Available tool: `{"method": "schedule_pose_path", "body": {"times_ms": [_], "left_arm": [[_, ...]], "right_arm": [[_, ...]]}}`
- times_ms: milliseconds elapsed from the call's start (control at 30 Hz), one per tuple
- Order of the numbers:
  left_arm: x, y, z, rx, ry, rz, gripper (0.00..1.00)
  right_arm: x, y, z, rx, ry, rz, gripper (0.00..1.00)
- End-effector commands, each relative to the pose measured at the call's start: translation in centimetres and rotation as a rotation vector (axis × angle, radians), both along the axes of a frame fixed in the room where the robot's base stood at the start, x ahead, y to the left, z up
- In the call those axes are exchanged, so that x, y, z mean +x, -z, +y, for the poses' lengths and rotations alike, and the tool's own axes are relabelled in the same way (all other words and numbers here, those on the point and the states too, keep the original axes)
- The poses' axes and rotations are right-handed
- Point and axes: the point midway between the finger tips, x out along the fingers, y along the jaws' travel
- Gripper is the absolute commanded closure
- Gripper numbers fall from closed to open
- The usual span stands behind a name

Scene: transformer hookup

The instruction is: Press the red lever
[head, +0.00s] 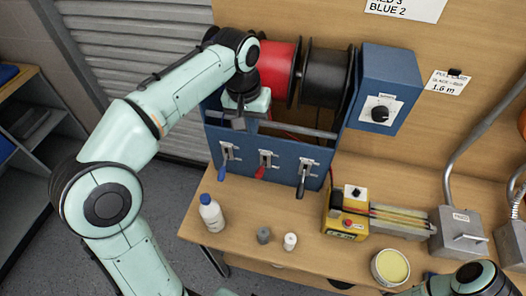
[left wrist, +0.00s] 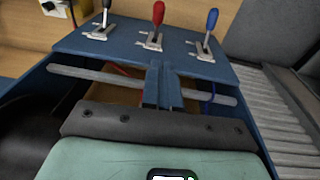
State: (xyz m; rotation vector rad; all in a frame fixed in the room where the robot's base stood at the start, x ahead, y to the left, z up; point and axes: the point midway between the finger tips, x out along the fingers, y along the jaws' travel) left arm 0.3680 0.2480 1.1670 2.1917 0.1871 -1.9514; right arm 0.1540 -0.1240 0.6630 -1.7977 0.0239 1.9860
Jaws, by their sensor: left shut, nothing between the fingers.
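The red lever (head: 262,170) is the middle one of three on the front of a blue cable-reel rack (head: 240,186); its handle points downward in the head view. It also shows in the left wrist view (left wrist: 158,13), beyond the fingertips. The blue lever (head: 223,167) is left of it and the black lever (head: 303,184) right of it. My left gripper (head: 239,123) is above the panel, behind and above the levers, apart from the red one. In the left wrist view its fingers (left wrist: 162,84) are together and empty. My right gripper is out of view.
A metal bar (head: 300,130) runs across the rack near my left fingers. Red (head: 277,68) and black (head: 326,78) cable reels sit behind. A bottle (head: 211,213), a yellow device (head: 345,213) and a round tin (head: 390,267) stand on the bench (head: 300,218).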

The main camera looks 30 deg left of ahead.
Motion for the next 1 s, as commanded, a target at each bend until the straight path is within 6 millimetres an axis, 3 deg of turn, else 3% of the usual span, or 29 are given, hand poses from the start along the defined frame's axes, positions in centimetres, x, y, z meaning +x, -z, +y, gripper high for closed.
{"method": "schedule_pose_path", "body": {"times_ms": [367,867,1000], "left_arm": [[0.1,0.8,0.0,0.0,0.0,0.003,1.0],[1.1,10.4,-0.4,0.001,0.001,0.006,1.0],[0.3,12.2,-1.1,0.001,0.002,0.003,1.0]], "right_arm": [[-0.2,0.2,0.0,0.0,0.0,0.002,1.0],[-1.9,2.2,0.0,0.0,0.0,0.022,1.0],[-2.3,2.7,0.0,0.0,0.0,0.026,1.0]]}}
